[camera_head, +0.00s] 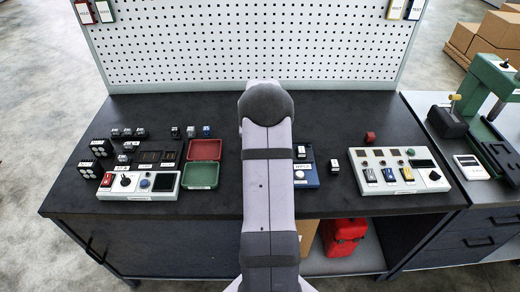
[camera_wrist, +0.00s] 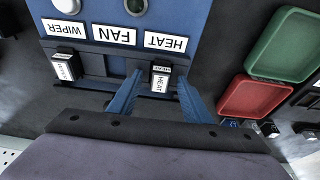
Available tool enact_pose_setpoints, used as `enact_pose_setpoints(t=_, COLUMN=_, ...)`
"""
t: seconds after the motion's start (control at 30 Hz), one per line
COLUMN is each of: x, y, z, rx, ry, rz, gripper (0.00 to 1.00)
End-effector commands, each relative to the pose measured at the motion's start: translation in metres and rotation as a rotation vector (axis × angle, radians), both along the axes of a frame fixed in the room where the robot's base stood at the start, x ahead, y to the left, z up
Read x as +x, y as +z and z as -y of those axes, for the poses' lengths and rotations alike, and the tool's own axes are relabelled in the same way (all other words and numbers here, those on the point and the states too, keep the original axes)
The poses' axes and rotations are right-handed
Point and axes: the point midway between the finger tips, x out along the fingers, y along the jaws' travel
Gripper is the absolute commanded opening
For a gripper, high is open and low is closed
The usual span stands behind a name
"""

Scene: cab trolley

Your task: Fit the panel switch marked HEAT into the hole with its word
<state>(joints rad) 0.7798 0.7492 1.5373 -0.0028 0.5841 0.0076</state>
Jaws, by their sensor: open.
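In the wrist view a small dark switch with white HEAT markings (camera_wrist: 160,78) stands between the fingers of my gripper (camera_wrist: 159,82). The gripper is open, one blue finger on each side of the switch, and I see no clear contact. A blue panel (camera_wrist: 195,20) carries white word plates WIPER, FAN and HEAT (camera_wrist: 165,42), upside down in this view. The HEAT switch is in line with the HEAT plate, at the panel's dark strip; I cannot tell whether it is seated in a hole. In the head view my arm hides much of the blue panel (camera_head: 308,183).
Another dark switch (camera_wrist: 65,68) stands near the WIPER plate. A box with a green half (camera_wrist: 285,45) and red half (camera_wrist: 255,98) lies beside the panel. In the head view, white control panels (camera_head: 138,188) (camera_head: 400,185) stand left and right, with several loose switches (camera_head: 128,133) at the left.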

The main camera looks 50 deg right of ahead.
Motion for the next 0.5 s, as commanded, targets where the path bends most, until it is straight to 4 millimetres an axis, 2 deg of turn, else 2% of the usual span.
enact_pose_setpoints(t=0.17, x=-0.001, y=0.010, z=-0.001, rx=-0.002, ry=0.000, rz=0.002, gripper=0.45)
enact_pose_setpoints(t=0.5, x=-0.009, y=0.050, z=-0.010, rx=-0.003, ry=0.000, rz=0.003, gripper=0.45)
